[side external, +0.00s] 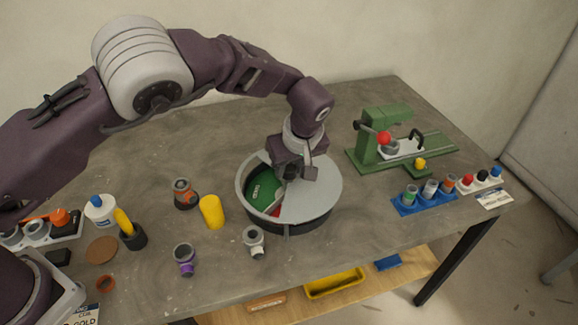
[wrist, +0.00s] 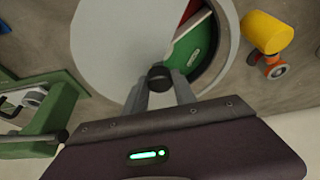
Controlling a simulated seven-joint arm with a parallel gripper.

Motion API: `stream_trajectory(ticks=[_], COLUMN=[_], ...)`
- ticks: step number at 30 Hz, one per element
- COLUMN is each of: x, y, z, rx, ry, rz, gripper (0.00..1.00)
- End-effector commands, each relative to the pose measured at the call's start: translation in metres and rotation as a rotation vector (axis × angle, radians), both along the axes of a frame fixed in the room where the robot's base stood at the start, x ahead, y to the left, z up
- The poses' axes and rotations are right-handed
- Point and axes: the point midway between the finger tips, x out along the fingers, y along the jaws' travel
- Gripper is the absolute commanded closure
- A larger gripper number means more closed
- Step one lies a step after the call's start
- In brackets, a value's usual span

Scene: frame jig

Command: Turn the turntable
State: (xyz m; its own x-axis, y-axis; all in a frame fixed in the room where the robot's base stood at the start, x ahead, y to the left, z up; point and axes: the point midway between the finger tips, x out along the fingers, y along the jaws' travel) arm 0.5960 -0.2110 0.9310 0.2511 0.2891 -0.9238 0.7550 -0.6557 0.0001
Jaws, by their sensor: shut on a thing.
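The turntable (side external: 318,195) is a round unit with a light grey top on a dark base, in the middle of the bench. A cut-out in its top shows a green section and a bit of red; the grey top also shows in the wrist view (wrist: 110,45). My gripper (side external: 284,178) is over the turntable, pointing down at the edge of the cut-out. In the wrist view its fingers (wrist: 160,80) are shut on a small dark knob (wrist: 160,73) on the top. The fingertips partly hide the knob.
A green machine fixture (side external: 375,145) with a red ball stands right of the turntable. A blue rack (side external: 425,200) with small parts lies at the front right. A yellow cylinder (side external: 212,211) and grey pipe fitting (side external: 254,240) stand close to the turntable's left and front.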

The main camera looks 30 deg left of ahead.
Motion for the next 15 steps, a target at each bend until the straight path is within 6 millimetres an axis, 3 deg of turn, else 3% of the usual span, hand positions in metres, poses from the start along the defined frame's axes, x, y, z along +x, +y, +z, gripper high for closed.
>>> stream_trajectory(ticks=[15], x=[0.0019], y=[-0.0024], z=[-0.0001], rx=[-0.003], ry=[0.0], rz=[0.36], gripper=[1.0])
